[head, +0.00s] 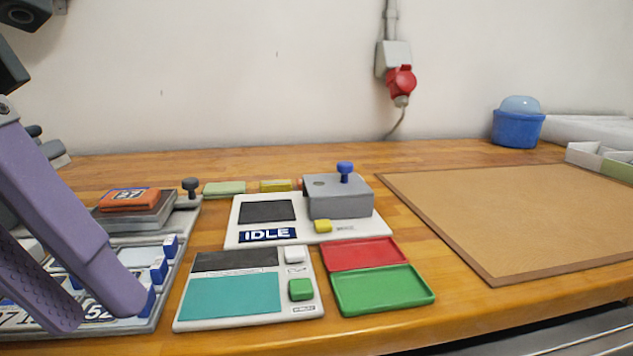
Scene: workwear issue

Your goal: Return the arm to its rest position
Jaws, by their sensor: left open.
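My left gripper (98,314) shows at the left, with two purple fingers spread apart and nothing seen between them. Its fingertips are over a grey rack (150,325) of white and blue numbered pieces, and they hide part of it. I cannot tell whether the fingers touch the rack. The left arm comes in from the upper left edge. My right gripper is out of view.
An orange block lies on a grey stack (140,217) behind the rack. A device marked IDLE (268,235), a teal-screened panel (230,298), and red (360,252) and green (382,290) trays fill the middle. A brown mat (530,215) at the right is bare.

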